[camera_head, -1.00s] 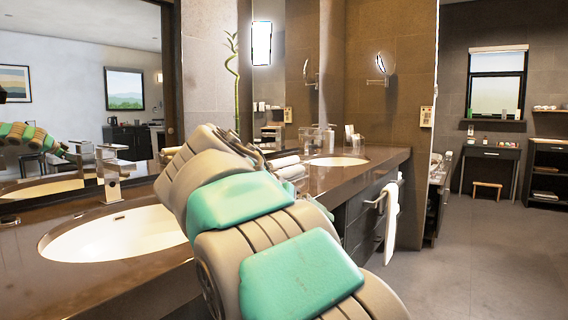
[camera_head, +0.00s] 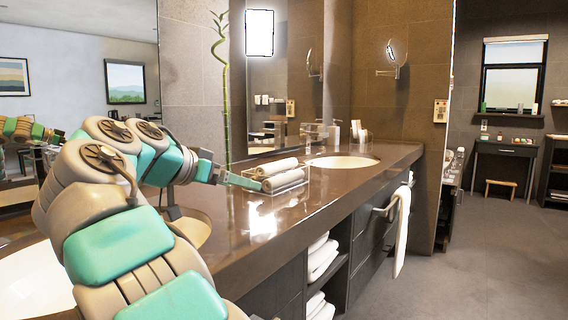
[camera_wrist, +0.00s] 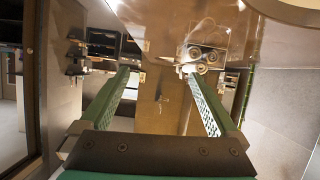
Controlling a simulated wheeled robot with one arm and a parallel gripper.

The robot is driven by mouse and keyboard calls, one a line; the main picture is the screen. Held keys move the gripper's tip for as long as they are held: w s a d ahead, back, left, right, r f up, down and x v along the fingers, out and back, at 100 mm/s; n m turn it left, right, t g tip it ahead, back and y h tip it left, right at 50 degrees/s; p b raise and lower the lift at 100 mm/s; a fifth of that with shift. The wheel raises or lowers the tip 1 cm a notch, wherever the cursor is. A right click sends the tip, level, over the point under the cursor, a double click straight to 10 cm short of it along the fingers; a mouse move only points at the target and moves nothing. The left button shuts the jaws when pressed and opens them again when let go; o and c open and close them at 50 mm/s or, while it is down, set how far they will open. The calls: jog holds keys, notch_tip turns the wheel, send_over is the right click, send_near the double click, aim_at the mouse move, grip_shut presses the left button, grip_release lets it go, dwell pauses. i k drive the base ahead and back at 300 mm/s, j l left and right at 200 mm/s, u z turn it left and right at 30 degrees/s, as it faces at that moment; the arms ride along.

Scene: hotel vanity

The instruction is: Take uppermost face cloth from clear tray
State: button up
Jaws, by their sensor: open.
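Rolled white face cloths lie stacked in a clear tray (camera_head: 304,188) on the brown counter. The uppermost face cloth (camera_head: 277,166) rests on the rolls below it (camera_head: 284,180). My gripper (camera_head: 240,180) is open and empty, just left of the tray in the head view. In the wrist view, my gripper (camera_wrist: 157,72) has its two green fingers spread wide. Round roll ends (camera_wrist: 202,68) show near the right fingertip there. The cloths look clear of the fingers, but the exact gap is hard to tell.
A round basin (camera_head: 342,161) and bottles stand beyond the tray. A bamboo stem (camera_head: 226,90) rises behind it near the mirror. A white towel (camera_head: 402,230) hangs at the counter's front. The counter right of the tray is mostly clear.

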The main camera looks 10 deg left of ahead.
aim_at(278, 167)
jog(key=i, duration=0.9)
